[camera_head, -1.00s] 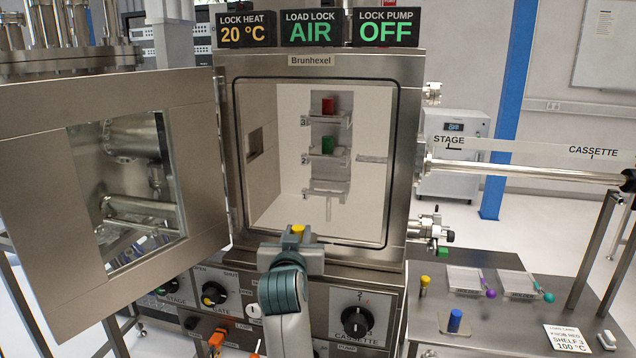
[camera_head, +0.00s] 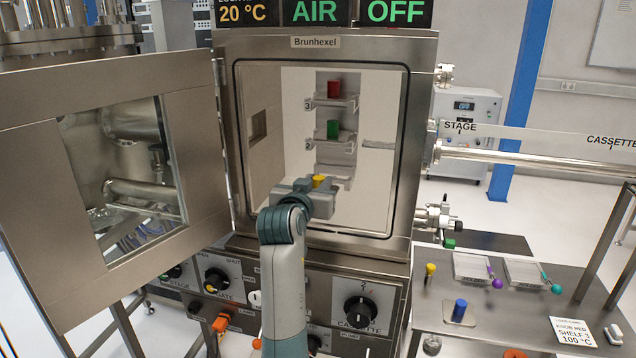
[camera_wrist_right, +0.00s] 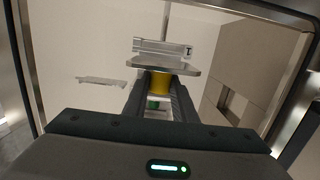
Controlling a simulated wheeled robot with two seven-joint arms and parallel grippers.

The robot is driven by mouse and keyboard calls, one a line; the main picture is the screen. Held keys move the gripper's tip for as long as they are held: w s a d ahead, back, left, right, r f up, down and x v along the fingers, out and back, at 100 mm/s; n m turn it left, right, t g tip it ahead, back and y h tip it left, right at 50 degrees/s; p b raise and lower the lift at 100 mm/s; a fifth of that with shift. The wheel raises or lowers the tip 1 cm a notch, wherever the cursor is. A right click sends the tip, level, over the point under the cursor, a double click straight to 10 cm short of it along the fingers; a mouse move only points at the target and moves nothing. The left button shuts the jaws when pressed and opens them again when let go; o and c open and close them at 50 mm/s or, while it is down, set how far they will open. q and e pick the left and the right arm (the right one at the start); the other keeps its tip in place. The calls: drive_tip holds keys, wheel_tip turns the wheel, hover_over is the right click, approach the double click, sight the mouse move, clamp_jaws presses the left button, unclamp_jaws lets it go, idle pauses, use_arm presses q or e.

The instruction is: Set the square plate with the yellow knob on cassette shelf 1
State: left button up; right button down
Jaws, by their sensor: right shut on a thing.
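My right gripper (camera_head: 318,195) is shut on the yellow knob (camera_head: 318,181) and reaches through the open chamber doorway. In the right wrist view the yellow knob (camera_wrist_right: 159,82) sits between the fingers, with the edge of the square plate (camera_wrist_right: 163,66) beyond it. In the head view the gripper hides most of the plate. The cassette (camera_head: 336,150) stands inside at the back. Its shelf 3 bears a red knob (camera_head: 334,89) and its shelf 2 a green knob (camera_head: 333,129). Shelf 1 is low, largely behind my gripper; a shelf marked 1 (camera_wrist_right: 160,47) shows in the wrist view.
The chamber door (camera_head: 100,180) stands open at left. The doorway frame (camera_head: 405,150) surrounds my arm. A small ledge (camera_head: 379,145) juts inside at right. The side table (camera_head: 450,320) holds plates with purple and teal knobs, a yellow-topped peg and a blue cylinder.

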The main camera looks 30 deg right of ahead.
drive_tip(key=shift+w+d+r, duration=0.1)
drive_tip(key=shift+x, duration=1.45)
drive_tip(key=shift+r+b+x, duration=0.25)
drive_tip(key=shift+r+x, duration=0.05)
drive_tip(key=shift+x, duration=1.45)
drive_tip(key=shift+r+b+x, duration=0.25)
drive_tip(key=shift+x, duration=1.55)
drive_tip(key=shift+r+b+x, duration=0.25)
drive_tip(key=shift+r+x, duration=0.05)
drive_tip(key=shift+x, duration=1.45)
drive_tip(key=shift+w, duration=0.15)
drive_tip(key=shift+f, duration=0.3)
drive_tip(key=c, duration=1.4)
unclamp_jaws()
drive_tip(key=shift+f, duration=0.1)
